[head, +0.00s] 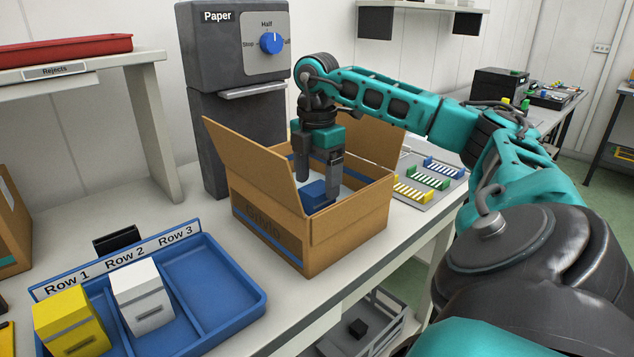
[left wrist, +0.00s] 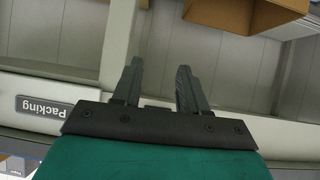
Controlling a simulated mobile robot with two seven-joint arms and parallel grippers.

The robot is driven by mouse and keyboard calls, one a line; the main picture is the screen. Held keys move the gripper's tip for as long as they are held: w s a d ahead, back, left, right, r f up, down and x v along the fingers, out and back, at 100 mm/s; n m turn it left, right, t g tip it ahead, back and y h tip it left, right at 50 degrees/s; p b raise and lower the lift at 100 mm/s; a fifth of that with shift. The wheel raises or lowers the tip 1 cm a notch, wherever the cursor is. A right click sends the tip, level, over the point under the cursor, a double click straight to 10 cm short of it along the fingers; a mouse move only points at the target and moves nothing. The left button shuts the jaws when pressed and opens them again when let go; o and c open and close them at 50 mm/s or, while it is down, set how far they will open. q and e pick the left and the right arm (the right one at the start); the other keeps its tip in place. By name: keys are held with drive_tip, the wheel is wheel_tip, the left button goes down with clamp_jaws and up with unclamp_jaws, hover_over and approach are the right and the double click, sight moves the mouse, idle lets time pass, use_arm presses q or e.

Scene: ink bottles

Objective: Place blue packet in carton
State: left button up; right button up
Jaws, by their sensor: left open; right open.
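The blue packet (head: 318,196) lies inside the open cardboard carton (head: 345,227) on the table. My right gripper (head: 319,183) reaches down into the carton from above, its fingers apart and right at the packet. I cannot tell whether the fingers touch it. The packet's lower part is hidden by the carton's front wall. My left gripper (left wrist: 155,85) shows only in the left wrist view, open and empty. The carton's edge (left wrist: 245,14) shows at the top of that view, apart from the left gripper.
A blue tray (head: 262,293) marked Row 1 to 3 holds a yellow packet (head: 70,322) and a white packet (head: 142,297); Row 3 is empty. A grey paper dispenser (head: 235,95) stands behind the carton. Its flaps stand up. Coloured striped pieces (head: 428,178) lie to the right.

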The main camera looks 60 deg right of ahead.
wheel_tip(320, 180, up, 7)
drive_tip(key=shift+r+p, duration=0.15)
drive_tip(key=shift+p, duration=0.8)
use_arm(q)
drive_tip(key=shift+s+a+r, duration=0.25)
drive_tip(key=shift+s+a, duration=0.2)
drive_tip(key=shift+a, duration=0.25)
use_arm(e)
drive_tip(key=shift+r, duration=0.1)
use_arm(q)
drive_tip(key=shift+d, duration=0.1)
